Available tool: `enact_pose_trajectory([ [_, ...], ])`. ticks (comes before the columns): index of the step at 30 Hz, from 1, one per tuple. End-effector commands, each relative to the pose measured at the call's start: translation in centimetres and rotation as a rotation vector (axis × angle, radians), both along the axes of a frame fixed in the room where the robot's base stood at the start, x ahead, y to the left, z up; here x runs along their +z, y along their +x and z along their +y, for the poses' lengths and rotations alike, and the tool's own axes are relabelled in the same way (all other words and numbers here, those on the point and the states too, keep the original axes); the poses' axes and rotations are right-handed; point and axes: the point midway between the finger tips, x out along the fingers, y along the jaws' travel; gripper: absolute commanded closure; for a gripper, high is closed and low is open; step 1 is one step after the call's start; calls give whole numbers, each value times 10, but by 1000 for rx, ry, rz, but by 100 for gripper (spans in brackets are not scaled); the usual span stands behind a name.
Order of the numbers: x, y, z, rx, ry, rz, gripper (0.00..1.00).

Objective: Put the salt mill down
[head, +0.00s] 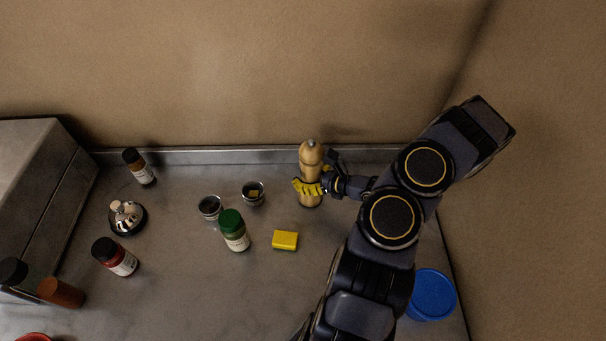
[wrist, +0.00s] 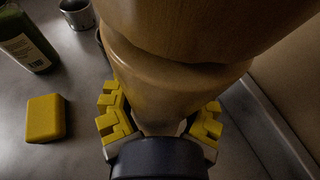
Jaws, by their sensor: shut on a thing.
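The salt mill (head: 311,156) is a tall light-wood mill with a metal knob on top. It is upright near the back of the counter, in front of the back edge. My gripper (head: 309,188) has its yellow fingers shut around the mill's lower body. In the wrist view the mill (wrist: 190,65) fills the upper middle, with the yellow finger pads of my gripper (wrist: 160,122) on both sides of it. The mill's base is partly hidden, and I cannot tell whether it touches the counter (head: 180,260).
A yellow block (head: 285,240) lies front-left of the mill. Two small metal cups (head: 253,193) and a green-capped jar (head: 235,231) stand to the left. Further left are a bell-like metal item (head: 127,218) and several jars. A blue lid (head: 432,295) is at right.

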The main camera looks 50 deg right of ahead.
Motion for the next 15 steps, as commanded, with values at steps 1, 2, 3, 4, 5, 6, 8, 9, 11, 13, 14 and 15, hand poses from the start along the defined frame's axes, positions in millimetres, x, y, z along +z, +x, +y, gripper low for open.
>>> enact_pose_trajectory([
  [1, -1, 0, 0, 0, 1, -2, 97],
  [2, -2, 0, 0, 0, 1, -2, 97],
  [3, -2, 0, 0, 0, 0, -1, 55],
  [4, -2, 0, 0, 1, 1, -1, 43],
  [5, -2, 0, 0, 1, 1, -1, 30],
  [6, -2, 0, 0, 1, 1, -1, 25],
  [8, -2, 0, 0, 1, 1, -1, 25],
  [9, -2, 0, 0, 1, 1, -1, 25],
  [11, -2, 0, 0, 1, 0, 0, 25],
  [13, -2, 0, 0, 1, 0, 0, 25],
  [14, -2, 0, 0, 1, 0, 0, 25],
  [15, -1, 0, 0, 0, 0, 0, 25],
])
